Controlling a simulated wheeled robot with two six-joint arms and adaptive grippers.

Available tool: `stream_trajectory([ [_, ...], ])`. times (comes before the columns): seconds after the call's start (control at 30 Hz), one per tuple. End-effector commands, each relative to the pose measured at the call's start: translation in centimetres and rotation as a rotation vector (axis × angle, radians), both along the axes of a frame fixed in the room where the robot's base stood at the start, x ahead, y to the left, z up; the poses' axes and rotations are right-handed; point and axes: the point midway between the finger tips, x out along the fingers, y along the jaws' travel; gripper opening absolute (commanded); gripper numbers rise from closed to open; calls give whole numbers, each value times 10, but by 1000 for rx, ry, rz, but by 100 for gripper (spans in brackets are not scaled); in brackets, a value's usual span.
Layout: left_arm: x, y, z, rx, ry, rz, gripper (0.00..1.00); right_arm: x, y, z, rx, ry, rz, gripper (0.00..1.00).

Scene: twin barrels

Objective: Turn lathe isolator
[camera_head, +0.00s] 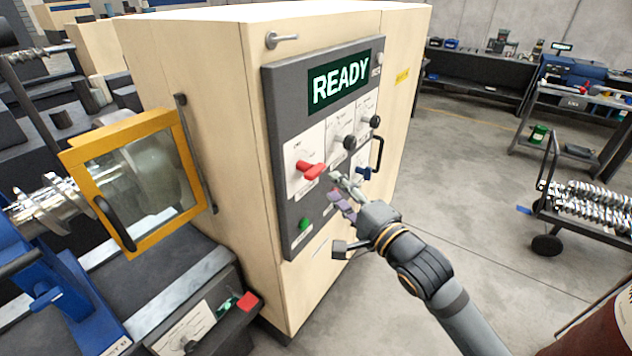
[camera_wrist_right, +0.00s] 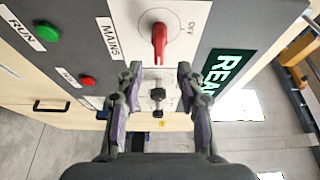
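The isolator is a red rotary handle (camera_head: 311,171) on a white plate of the grey control panel (camera_head: 285,120) on the cream cabinet. In the right wrist view the red handle (camera_wrist_right: 159,42) sits on a round dial, with a MAINS label on one side and OFF on the other. My right gripper (camera_head: 343,188) is in front of the panel, to the right of the handle. In the right wrist view its two fingers (camera_wrist_right: 160,76) are spread with nothing between them, and the handle lies beyond their tips. My left gripper is not in view.
A READY display (camera_head: 340,82) tops the panel. Black knobs (camera_head: 350,142), a blue handle (camera_head: 364,173) and a green button (camera_head: 305,223) are nearby. A yellow-framed guard (camera_head: 186,165) stands left of the cabinet. Open floor lies right, before a cart (camera_head: 590,205).

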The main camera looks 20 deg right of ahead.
Motion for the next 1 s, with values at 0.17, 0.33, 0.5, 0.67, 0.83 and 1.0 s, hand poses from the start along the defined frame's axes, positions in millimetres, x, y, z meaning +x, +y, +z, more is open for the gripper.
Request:
stream_trajectory([
  [0.17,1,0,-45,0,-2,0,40,21,5,-8,8,-7,0,38],
  [0.33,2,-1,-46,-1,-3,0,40,42,14,3,7,1,11,38],
  [0.5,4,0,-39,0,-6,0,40,65,21,3,2,1,12,38],
  [0.67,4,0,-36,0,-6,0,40,79,25,1,-2,1,12,38],
  [0.83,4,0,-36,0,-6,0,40,81,25,0,-3,1,12,38],
  [1.0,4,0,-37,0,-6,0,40,81,25,-1,-3,1,11,31],
])
